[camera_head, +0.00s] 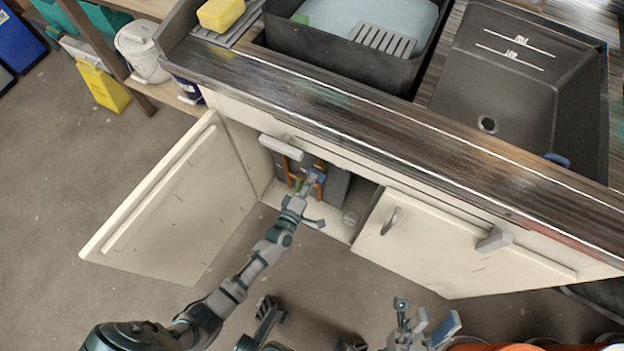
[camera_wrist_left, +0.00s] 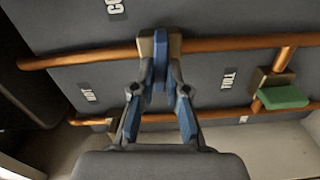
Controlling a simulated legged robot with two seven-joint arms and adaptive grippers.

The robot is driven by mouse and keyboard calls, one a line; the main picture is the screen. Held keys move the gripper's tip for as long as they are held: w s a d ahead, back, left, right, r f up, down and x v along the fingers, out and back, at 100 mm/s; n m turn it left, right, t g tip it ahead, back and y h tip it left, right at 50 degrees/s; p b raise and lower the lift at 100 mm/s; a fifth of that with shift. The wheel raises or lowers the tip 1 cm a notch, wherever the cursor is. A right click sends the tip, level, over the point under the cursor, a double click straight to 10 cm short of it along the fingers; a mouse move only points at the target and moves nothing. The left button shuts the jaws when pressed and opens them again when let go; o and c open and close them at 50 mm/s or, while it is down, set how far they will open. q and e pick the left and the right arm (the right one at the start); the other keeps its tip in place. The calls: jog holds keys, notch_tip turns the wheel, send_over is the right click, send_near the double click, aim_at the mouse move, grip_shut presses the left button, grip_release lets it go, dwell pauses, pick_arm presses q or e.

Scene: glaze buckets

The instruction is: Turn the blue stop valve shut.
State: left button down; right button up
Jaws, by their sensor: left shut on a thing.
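My left gripper (camera_head: 311,180) reaches into the open cabinet under the counter. In the left wrist view the left gripper (camera_wrist_left: 160,88) is shut on the blue stop valve (camera_wrist_left: 174,44), at the upper copper pipe (camera_wrist_left: 90,55). The valve's blue handle looks crosswise to that pipe, but the fingers cover part of it. In the head view the blue valve (camera_head: 319,172) is small and partly hidden by the gripper. A green valve handle (camera_wrist_left: 283,97) sits to the right in the wrist view. My right gripper (camera_head: 432,325) is outside the cabinet at the bottom and looks open and empty.
The left cabinet door (camera_head: 175,210) and right door (camera_head: 465,245) both stand open beside the opening. The counter edge (camera_head: 350,125) overhangs the cabinet. A lower copper pipe (camera_wrist_left: 220,115) runs below the upper one.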

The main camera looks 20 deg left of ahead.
pick_arm(q)
jog(key=shift+s+d+f+n, duration=0.1)
jog(key=shift+s+f+n, duration=0.1)
jog(key=shift+f+n, duration=0.4)
jog(key=shift+n, duration=0.3)
jog(key=c, duration=1.2)
grip_release()
jog(key=shift+w+r, duration=0.1)
jog(key=shift+r, duration=0.1)
jog(key=shift+r, duration=0.1)
jog(key=s, duration=1.2)
jog(key=shift+a, duration=0.25)
